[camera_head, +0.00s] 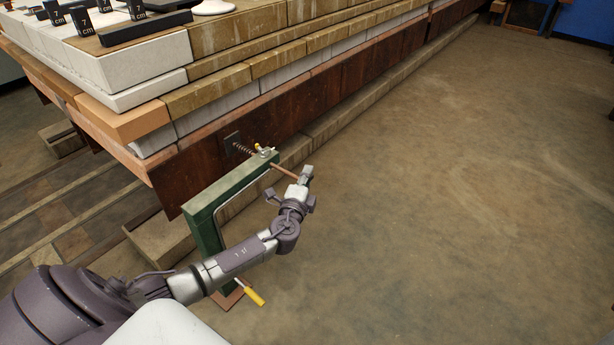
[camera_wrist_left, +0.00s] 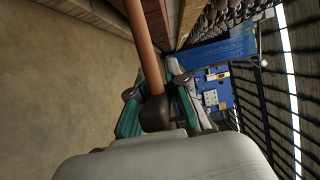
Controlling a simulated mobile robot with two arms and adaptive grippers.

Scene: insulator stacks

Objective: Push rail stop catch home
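The green rail stop frame (camera_head: 232,186) stands beside the rusty rail face. A copper-coloured rod (camera_head: 285,172) sticks out from the frame toward my left gripper (camera_head: 305,180). In the left wrist view the rod (camera_wrist_left: 141,40) runs down to a dark knob (camera_wrist_left: 155,113) between the fingers of the left gripper (camera_wrist_left: 158,85), close to the palm. Whether the fingers clamp it is unclear. My right gripper is not in view.
A yellow-handled part (camera_head: 254,296) lies low by the frame's foot, beside my left arm. The brown floor (camera_head: 450,190) to the right is clear.

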